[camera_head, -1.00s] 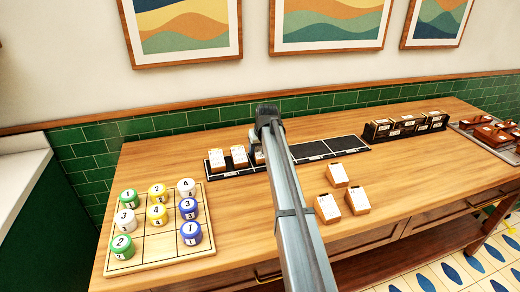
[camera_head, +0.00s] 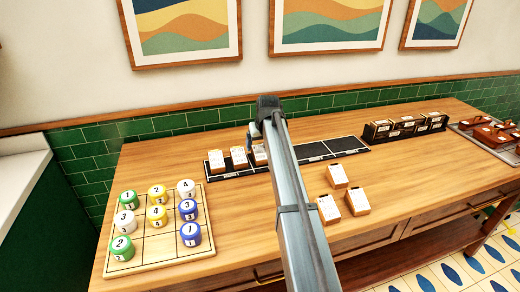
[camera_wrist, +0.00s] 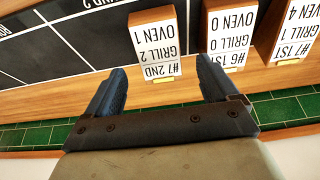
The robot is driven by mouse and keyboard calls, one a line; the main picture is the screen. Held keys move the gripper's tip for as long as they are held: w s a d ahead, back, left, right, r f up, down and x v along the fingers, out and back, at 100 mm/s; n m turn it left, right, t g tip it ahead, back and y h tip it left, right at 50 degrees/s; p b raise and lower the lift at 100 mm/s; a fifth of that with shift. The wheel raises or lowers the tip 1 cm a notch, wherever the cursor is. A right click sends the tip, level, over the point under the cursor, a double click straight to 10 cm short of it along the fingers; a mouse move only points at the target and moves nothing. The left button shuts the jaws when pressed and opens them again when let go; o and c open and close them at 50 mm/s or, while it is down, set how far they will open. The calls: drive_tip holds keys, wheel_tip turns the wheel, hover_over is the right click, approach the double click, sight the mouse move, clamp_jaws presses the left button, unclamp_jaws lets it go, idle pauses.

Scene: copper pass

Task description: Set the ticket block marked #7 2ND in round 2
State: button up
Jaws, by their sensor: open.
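The ticket block marked #7 2ND (camera_wrist: 155,45) is a wooden block with a white label, upside down in the wrist view. It stands on the black strip as the rightmost of three blocks in the head view (camera_head: 259,155). My gripper (camera_wrist: 160,85) is open and empty; its fingertips lie either side of the block's near end in the wrist picture, apart from it. In the head view my gripper (camera_head: 254,137) is just above and behind that block. The lettering for round 2 (camera_wrist: 97,4) is partly cut off at the wrist view's top edge.
Blocks #6 1ST (camera_wrist: 228,40) and #7 1ST (camera_wrist: 295,35) stand beside it. The strip's right part (camera_head: 330,150) is empty. Three loose blocks, one of them here (camera_head: 337,175), lie in front. A board of numbered canisters (camera_head: 150,255) is left; a dark rack (camera_head: 405,127) is right.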

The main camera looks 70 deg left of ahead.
drive_tip(key=v, duration=0.7)
drive_tip(key=shift+r, duration=0.35)
drive_tip(key=shift+d, duration=0.15)
